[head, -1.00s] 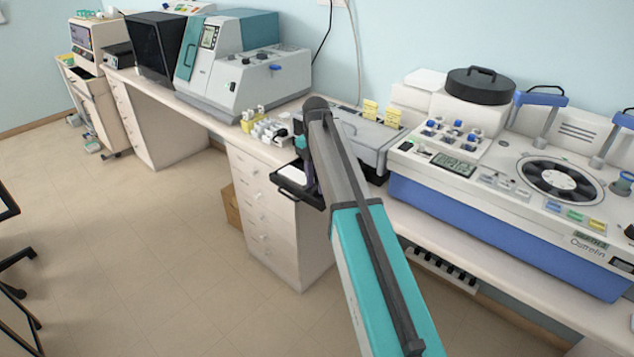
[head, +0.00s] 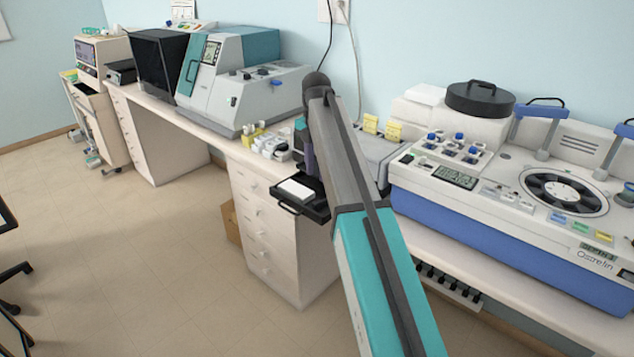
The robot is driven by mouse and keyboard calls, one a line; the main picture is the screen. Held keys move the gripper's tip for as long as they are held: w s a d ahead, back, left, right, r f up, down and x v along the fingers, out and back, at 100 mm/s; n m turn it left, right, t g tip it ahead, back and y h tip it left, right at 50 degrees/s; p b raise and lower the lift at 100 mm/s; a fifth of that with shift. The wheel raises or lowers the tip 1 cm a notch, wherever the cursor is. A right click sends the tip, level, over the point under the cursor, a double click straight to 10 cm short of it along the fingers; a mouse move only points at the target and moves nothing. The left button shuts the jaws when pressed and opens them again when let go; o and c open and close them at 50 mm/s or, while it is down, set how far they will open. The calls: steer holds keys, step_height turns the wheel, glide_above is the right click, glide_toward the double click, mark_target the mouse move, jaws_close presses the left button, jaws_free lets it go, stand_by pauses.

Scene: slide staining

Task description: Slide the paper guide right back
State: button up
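A black tray (head: 318,209) juts from the front of a grey machine (head: 374,146) on the bench, left of the blue-and-white instrument. A white paper stack (head: 295,190) lies in the tray. I cannot pick out the paper guide at this size; my arm covers much of the machine and the tray's right side. My arm reaches up and forward across the middle of the head view. Its far end, with teal and dark parts, is over the rear of the tray. My gripper's fingers are hidden or too small to make out, so their opening and any contact do not show.
A blue-and-white instrument (head: 480,225) with a black lidded pot (head: 480,100) fills the right of the bench. Small white and yellow containers (head: 265,143) stand left of the tray. A drawer cabinet (head: 265,215) is below. The floor at left is mostly clear.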

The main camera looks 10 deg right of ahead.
step_height(320, 180, up, 4)
steer(key=shift+f, duration=0.1)
stand_by(0.4)
